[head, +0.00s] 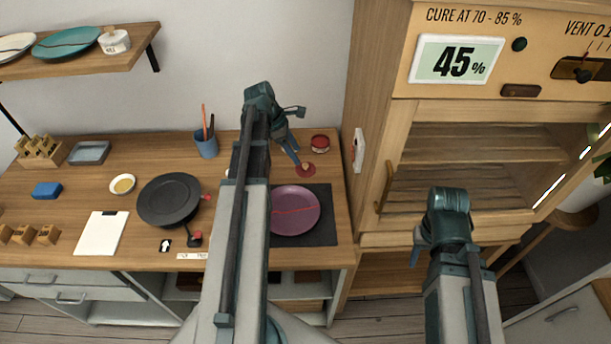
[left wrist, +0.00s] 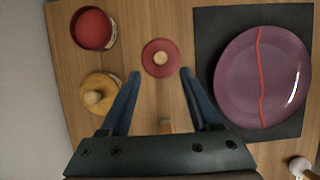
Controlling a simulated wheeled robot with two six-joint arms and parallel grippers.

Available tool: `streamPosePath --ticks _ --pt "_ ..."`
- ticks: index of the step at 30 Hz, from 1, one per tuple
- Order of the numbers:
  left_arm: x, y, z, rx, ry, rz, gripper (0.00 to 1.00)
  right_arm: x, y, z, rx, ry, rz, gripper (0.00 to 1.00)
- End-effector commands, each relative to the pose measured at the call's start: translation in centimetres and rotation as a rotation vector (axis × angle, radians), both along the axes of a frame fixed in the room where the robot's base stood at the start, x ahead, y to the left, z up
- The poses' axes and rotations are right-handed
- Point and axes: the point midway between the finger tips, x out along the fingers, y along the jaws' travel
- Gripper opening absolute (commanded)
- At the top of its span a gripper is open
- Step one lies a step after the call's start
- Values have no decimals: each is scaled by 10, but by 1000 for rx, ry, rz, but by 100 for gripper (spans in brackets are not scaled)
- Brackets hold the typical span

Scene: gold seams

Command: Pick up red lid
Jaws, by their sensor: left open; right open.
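The red lid (head: 305,169) is a flat red disc with a pale knob, lying on the wooden worktop. It also shows in the left wrist view (left wrist: 150,69), at the top middle. My left gripper (head: 296,160) is open and empty over the worktop at the lid. In the left wrist view its fingertips (left wrist: 161,73) point to either side of the lid, with the lid slightly ahead of the gap. Whether they touch it I cannot tell. My right gripper (head: 416,248) hangs in front of the wooden cabinet, mostly hidden by my arm.
A red-filled round tin (head: 320,143) stands behind the lid. A yellow lid with a knob (left wrist: 100,92) lies left of my fingers in the wrist view. A purple plate with a red seam (head: 303,211) lies on a dark mat (head: 325,232). The wooden cabinet (head: 374,100) borders the right.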

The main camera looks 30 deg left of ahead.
Motion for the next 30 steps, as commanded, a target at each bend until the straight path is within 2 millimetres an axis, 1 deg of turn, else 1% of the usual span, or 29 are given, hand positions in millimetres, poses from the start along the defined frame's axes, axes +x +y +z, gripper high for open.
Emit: streamPosePath --ticks 1,6,10,18,21,29,30 --pt "1 -1 -6 0 0 0 63 0 0 -6 0 0 0 46" --pt "1 -2 -5 0 -1 0 63 0 0 -5 0 0 0 46" --pt "3 -5 -11 0 0 0 63 0 0 -11 0 0 0 46" --pt "11 -20 -42 1 -1 -1 63 0 0 -42 0 0 0 46" --pt "13 -23 -50 0 0 -1 63 0 0 -50 0 0 0 46" --pt "14 -25 -49 0 -1 0 63 0 0 -50 0 0 0 46" --pt "14 -25 -49 0 -1 0 59 0 0 -49 0 0 0 46"
